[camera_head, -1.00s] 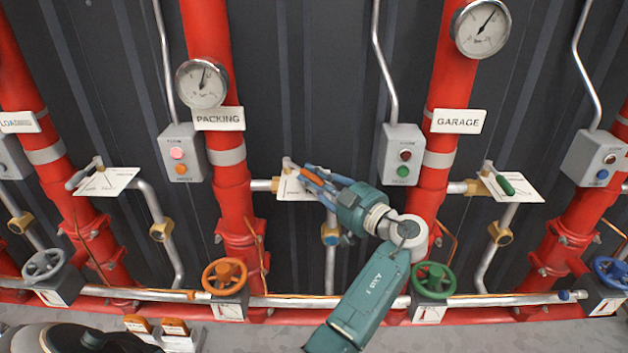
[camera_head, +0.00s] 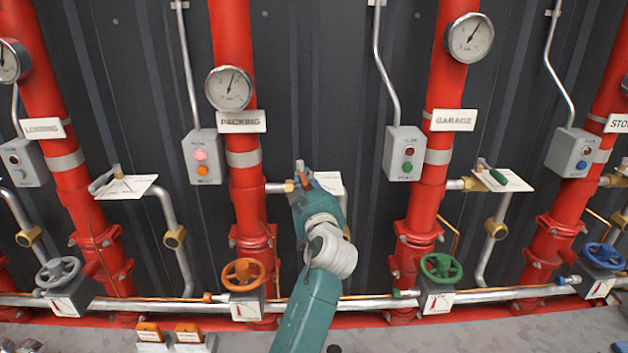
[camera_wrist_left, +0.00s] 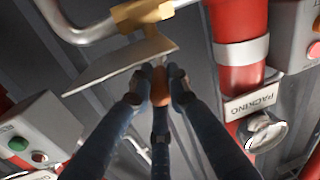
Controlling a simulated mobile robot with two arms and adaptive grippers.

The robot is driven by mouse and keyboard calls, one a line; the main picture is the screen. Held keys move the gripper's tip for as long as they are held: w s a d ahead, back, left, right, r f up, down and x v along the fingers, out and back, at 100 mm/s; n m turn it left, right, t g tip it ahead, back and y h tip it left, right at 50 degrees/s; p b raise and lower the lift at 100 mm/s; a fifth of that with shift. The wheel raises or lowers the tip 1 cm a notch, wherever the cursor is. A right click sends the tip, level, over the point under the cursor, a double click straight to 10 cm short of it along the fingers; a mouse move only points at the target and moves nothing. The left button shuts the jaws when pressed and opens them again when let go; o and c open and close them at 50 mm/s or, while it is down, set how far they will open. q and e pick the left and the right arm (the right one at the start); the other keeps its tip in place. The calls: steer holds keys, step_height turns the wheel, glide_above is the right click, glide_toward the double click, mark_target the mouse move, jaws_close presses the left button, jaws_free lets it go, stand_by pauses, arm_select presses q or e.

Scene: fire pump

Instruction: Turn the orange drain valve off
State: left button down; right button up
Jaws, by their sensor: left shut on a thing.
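The orange drain valve's lever shows as a small orange tip (camera_head: 304,181) in the head view, beside its white plate (camera_head: 330,182) on the PACKING pipe's side branch. In the left wrist view the orange handle end (camera_wrist_left: 160,88) sits between the dark fingers, with the plate (camera_wrist_left: 120,68) and brass body (camera_wrist_left: 142,14) beyond. My left gripper (camera_head: 303,186) is shut on this handle, reaching up from below. The gripper and wrist hide most of the lever and part of the branch pipe. My right gripper is not in view.
The red PACKING pipe (camera_head: 238,130) stands left of my arm and the red GARAGE pipe (camera_head: 425,205) right. An orange handwheel (camera_head: 243,274) and a green handwheel (camera_head: 441,268) sit low on either side. A grey button box (camera_head: 404,153) stands to the upper right.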

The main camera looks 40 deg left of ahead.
arm_select(q)
steer(key=shift+s+a+m+t+h+p, duration=0.25)
steer(key=shift+a+m+t+h+p, duration=0.05)
steer(key=shift+t, duration=0.1)
steer(key=shift+s+a+h, duration=0.1)
steer(key=shift+h, duration=0.2)
steer(key=shift+s+a+f+m+t+h+p, duration=0.1)
steer(key=shift+s+a+m+t+h+p, duration=0.1)
steer(key=shift+m+t+h+p, duration=0.45)
steer(key=c, duration=1.7)
jaws_free()
steer(key=shift+o, duration=0.3)
steer(key=shift+w+a, duration=0.1)
steer(key=shift+a, duration=0.05)
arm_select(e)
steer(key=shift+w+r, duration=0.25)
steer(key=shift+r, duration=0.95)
